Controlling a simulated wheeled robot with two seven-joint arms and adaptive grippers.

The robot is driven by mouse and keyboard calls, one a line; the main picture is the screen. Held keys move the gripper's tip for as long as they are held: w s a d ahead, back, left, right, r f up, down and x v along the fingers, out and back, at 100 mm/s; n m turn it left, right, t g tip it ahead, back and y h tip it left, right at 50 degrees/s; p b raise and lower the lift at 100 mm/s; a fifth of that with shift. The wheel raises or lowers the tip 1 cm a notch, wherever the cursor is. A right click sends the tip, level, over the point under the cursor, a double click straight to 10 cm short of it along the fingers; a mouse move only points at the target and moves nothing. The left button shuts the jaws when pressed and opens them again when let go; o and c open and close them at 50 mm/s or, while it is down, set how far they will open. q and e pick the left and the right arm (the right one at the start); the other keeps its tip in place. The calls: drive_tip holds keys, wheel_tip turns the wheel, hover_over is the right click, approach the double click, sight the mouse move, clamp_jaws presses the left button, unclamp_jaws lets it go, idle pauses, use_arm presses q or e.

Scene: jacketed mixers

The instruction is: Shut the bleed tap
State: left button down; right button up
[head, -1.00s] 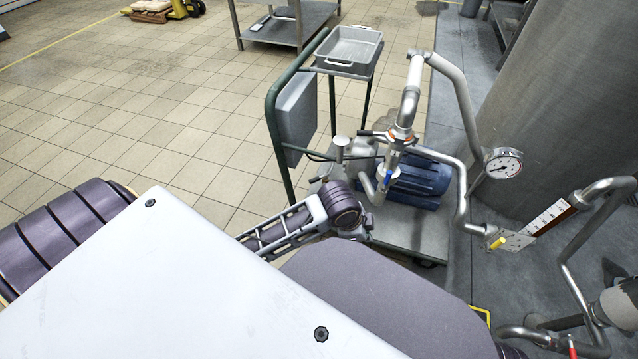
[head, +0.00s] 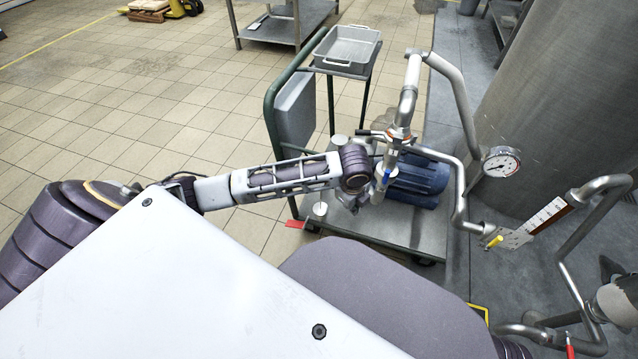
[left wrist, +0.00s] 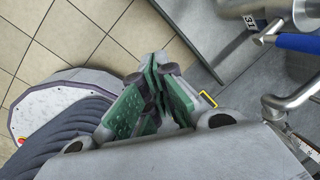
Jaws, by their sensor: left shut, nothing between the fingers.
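A blue-handled tap (head: 386,177) sits on the pipe beside the blue pump on the cart. Its blue lever (left wrist: 298,43) shows at the top right of the left wrist view. A yellow-handled tap (head: 495,241) sits on the scale plate to the right, and a red handle (head: 571,346) is at the bottom right. I cannot tell which is the bleed tap. My left gripper (left wrist: 166,78) is shut and empty, apart from the blue lever and to its left. In the head view its fingers are mostly hidden behind my wrist. My right gripper is not in view.
A pressure gauge (head: 502,162) and bent pipes stand on the right before a large tank (head: 550,100). The tiled floor on the left is open.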

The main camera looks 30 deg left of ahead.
use_arm(q)
drive_tip(key=w+a+r+m+y, duration=0.1)
drive_tip(key=w+a, duration=0.1)
drive_tip(key=a, duration=0.3)
drive_tip(key=w+a+r+m+g+y, duration=0.1)
drive_tip(key=w+a, duration=0.1)
drive_tip(key=a, duration=0.4)
drive_tip(key=shift+w+m, duration=0.3)
drive_tip(key=shift+m, duration=0.1)
drive_tip(key=shift+f, duration=0.15)
drive_tip(key=w+a+f+b, duration=0.3)
drive_tip(key=a+f+b, duration=0.2)
drive_tip(key=f, duration=0.5)
drive_tip(key=shift+a+f+b, duration=0.15)
drive_tip(key=shift+f+b, duration=0.05)
drive_tip(key=shift+b, duration=0.65)
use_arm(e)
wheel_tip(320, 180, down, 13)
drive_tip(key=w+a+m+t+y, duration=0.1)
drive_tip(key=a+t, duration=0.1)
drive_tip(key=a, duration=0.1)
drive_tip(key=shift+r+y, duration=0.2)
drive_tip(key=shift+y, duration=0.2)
use_arm(q)
drive_tip(key=shift+r+p, duration=0.1)
drive_tip(key=shift+p, duration=0.25)
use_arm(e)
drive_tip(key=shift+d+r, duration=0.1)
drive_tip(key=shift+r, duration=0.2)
